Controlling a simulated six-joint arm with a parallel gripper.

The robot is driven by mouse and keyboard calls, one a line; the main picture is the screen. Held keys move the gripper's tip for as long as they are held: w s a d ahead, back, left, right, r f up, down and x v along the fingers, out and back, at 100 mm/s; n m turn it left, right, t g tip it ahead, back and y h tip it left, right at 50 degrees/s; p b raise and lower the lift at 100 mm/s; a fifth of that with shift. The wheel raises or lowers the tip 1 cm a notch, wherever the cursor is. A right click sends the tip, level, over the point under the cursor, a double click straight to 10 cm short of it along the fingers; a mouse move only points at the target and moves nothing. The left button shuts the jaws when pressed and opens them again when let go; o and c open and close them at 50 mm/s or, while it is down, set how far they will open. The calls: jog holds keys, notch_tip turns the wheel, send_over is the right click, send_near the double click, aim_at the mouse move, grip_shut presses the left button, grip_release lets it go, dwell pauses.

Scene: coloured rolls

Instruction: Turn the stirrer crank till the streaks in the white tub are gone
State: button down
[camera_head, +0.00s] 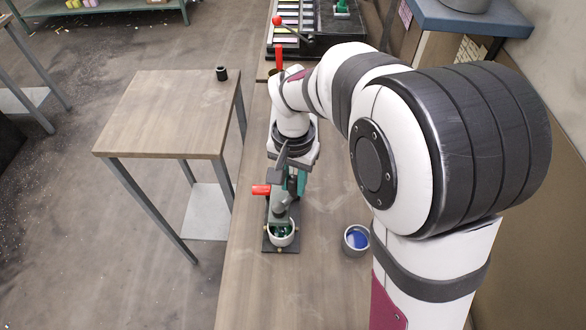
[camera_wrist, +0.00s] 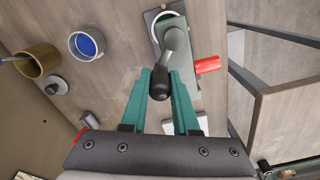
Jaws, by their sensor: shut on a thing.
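The white tub (camera_head: 282,240) sits under the stirrer head. Its contents look dark green-teal, too small to tell whether streaks show. The grey crank (camera_wrist: 172,50) ends in a black knob (camera_wrist: 160,84). My gripper (camera_wrist: 161,80) has its teal fingers shut on this knob, one each side.
A grey cup of blue paint (camera_head: 356,239) stands right of the stirrer. The wrist view also shows a brass pot (camera_wrist: 38,62) and a small grey round piece (camera_wrist: 56,85). A side table (camera_head: 165,115) with a black cup (camera_head: 222,73) stands left, across a gap.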

jog(key=c, duration=0.7)
grip_release()
notch_tip(320, 180, up, 16)
jog(key=shift+m+y, duration=0.6)
jog(key=shift+y, duration=0.3)
jog(key=s+d+f, duration=0.2)
jog(key=s+f, duration=0.1)
jog(key=s, duration=0.4)
jog(key=s+d+f, duration=0.3)
jog(key=s, duration=0.4)
jog(key=s+d+f, duration=0.2)
jog(key=s+f, duration=0.1)
jog(key=s, duration=0.4)
jog(key=shift+s+d+f, duration=0.3)
jog(key=shift+d+f, duration=0.05)
jog(key=shift+f, duration=0.05)
